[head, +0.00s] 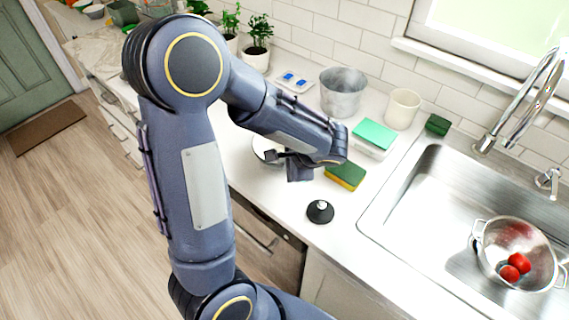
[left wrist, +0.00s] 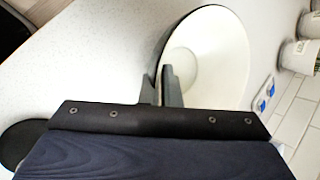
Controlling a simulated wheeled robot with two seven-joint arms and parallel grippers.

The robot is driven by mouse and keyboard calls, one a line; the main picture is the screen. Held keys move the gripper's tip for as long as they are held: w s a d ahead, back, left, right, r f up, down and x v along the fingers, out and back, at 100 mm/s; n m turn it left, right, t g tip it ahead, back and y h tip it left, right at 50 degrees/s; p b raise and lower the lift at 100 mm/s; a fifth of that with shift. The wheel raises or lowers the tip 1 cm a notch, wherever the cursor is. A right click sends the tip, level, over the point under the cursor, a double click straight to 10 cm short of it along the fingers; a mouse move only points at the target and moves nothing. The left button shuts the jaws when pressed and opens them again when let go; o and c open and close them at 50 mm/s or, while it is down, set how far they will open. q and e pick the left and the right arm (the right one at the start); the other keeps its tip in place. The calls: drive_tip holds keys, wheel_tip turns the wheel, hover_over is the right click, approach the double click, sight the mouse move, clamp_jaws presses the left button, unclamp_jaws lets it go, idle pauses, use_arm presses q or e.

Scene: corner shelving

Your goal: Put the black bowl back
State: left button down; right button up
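The bowl (left wrist: 222,45) fills the upper middle of the left wrist view, with a pale inside and a thin dark rim. In the head view only a sliver of the bowl (head: 263,143) shows on the counter, mostly hidden behind my left forearm and gripper. My left gripper (head: 287,168) points down over the counter at the bowl's near side. In the left wrist view its fingers (left wrist: 160,84) are close together, one on each side of the bowl's rim, and look shut on it. My right gripper is not in view.
A black round lid-like piece (head: 320,211) and a green-yellow sponge (head: 345,176) lie near the gripper. Behind stand a metal pot (head: 342,93), a cream cup (head: 402,108) and a teal-topped box (head: 373,136). The sink (head: 425,205) holds a colander (head: 513,240) with red items.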

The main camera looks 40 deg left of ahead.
use_arm(q)
drive_tip(key=shift+f, duration=0.3)
drive_tip(key=shift+f, duration=0.15)
drive_tip(key=c, duration=1.6)
unclamp_jaws()
drive_tip(key=shift+c, duration=0.2)
drive_tip(key=v, duration=1.2)
drive_tip(key=s+d+n+t+h, duration=0.2)
drive_tip(key=s+n+t+h, duration=0.2)
drive_tip(key=s+n+h, duration=0.6)
drive_tip(key=shift+s+d+n+h+b, duration=0.3)
drive_tip(key=shift+s+h+b, duration=0.1)
drive_tip(key=shift+s, duration=2)
